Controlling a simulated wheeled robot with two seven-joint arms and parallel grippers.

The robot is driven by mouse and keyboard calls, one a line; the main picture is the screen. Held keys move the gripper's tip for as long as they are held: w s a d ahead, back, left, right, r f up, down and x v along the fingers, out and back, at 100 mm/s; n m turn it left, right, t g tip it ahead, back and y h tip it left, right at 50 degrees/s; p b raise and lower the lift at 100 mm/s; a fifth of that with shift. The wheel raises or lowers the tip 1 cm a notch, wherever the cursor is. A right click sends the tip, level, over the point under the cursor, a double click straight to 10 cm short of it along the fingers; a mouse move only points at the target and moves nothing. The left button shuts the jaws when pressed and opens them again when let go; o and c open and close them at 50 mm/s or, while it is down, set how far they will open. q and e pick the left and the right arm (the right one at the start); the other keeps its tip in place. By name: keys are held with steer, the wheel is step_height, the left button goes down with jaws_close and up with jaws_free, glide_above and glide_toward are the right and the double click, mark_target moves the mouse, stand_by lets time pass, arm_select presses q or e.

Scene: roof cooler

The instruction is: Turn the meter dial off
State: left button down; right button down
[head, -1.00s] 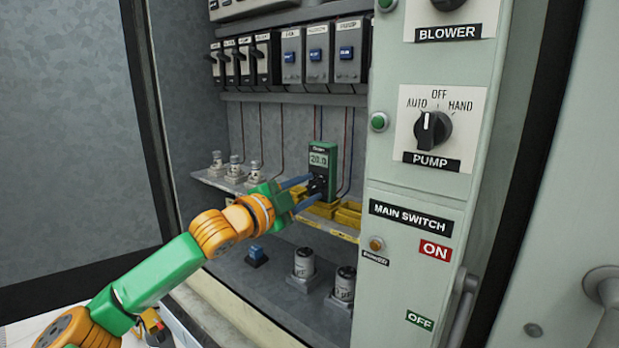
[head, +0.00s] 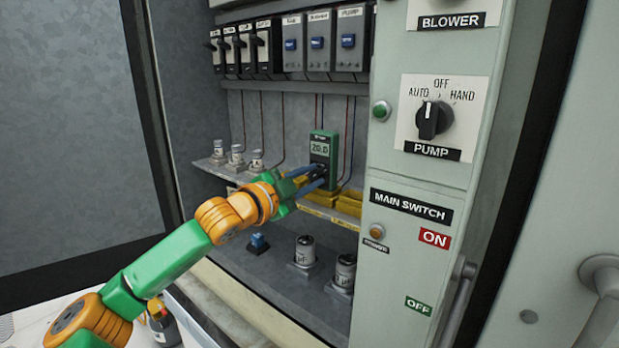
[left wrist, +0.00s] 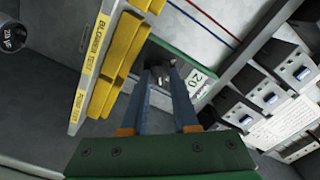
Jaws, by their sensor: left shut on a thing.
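The green meter (head: 331,150) stands upright inside the open cabinet, its display reading about 20.0. My left gripper (head: 321,175) reaches in from the left, its two blue fingers at the lower front of the meter. It is shut on the meter's dark dial. The fingers mostly hide the dial in the head view, so I cannot tell its setting. In the left wrist view the left gripper (left wrist: 167,76) has its fingers on either side of the dark dial (left wrist: 166,68), with the meter's display (left wrist: 199,82) beside it. My right gripper is not in view.
Breakers (head: 318,42) line the rail above. Capacitors (head: 305,250) stand on the cabinet floor. The front panel (head: 390,280) with the pump knob (head: 432,120) and main switch handle stands close on the right.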

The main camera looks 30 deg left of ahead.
arm_select(q)
steer(key=n+p, duration=0.1)
steer(key=n, duration=0.6)
steer(key=shift+a+r, duration=0.1)
steer(key=shift+a, duration=0.05)
steer(key=n+p, duration=0.1)
steer(key=n, duration=0.4)
steer(key=n+p, duration=0.2)
steer(key=n, duration=0.4)
steer(key=shift+a+r, duration=0.1)
steer(key=shift+a, duration=0.1)
steer(key=shift+n+p, duration=1.45)
steer(key=shift+n, duration=0.75)
steer(key=shift+f, duration=0.2)
steer(key=c, duration=0.9)
jaws_free()
steer(key=shift+c, duration=0.2)
steer(key=shift+w, duration=0.1)
